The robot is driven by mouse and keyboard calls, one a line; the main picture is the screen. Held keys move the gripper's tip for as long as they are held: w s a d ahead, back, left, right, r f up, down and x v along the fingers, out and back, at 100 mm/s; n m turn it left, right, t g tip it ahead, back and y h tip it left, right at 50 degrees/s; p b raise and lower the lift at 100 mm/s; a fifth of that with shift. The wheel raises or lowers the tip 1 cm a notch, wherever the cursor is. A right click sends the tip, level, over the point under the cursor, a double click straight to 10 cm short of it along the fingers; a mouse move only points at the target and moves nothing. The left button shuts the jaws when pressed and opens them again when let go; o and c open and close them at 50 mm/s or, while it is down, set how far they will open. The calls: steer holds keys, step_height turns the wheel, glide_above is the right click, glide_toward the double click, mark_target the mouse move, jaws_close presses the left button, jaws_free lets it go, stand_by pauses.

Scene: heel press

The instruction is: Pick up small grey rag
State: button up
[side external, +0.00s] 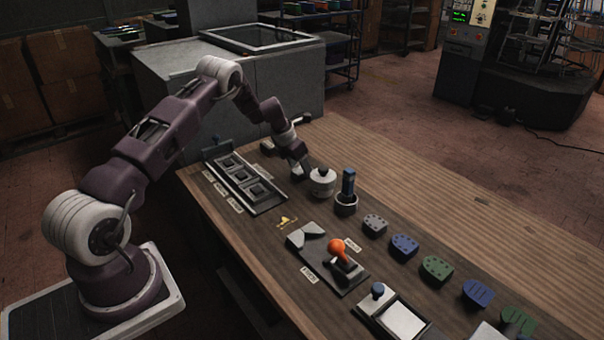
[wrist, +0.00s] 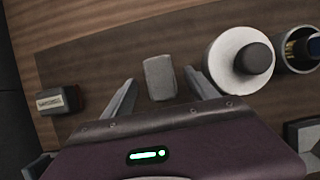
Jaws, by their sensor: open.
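The small grey rag (wrist: 160,77) looks like a folded, rounded grey block on the wooden bench. In the wrist view it lies between the two fingers of my gripper (wrist: 159,84), with a gap on each side. The fingers are spread apart and hold nothing. In the side view my gripper (side external: 298,165) is low over the bench, left of the white round pot. There the rag is hard to tell apart from the fingers.
A white round pot with a dark knob (wrist: 240,62) stands close to the right finger. Beyond it is a dark cup (wrist: 297,50) with a blue-handled tool. A small labelled block (wrist: 58,100) sits left. A slotted tray (side external: 220,163) and an orange-knobbed lever (side external: 338,248) are nearby.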

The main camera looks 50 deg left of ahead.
steer(key=shift+w+f, duration=0.2)
steer(key=shift+f, duration=0.25)
steer(key=c, duration=1.4)
step_height(320, 180, up, 10)
steer(key=shift+r, duration=0.1)
steer(key=shift+c, duration=0.2)
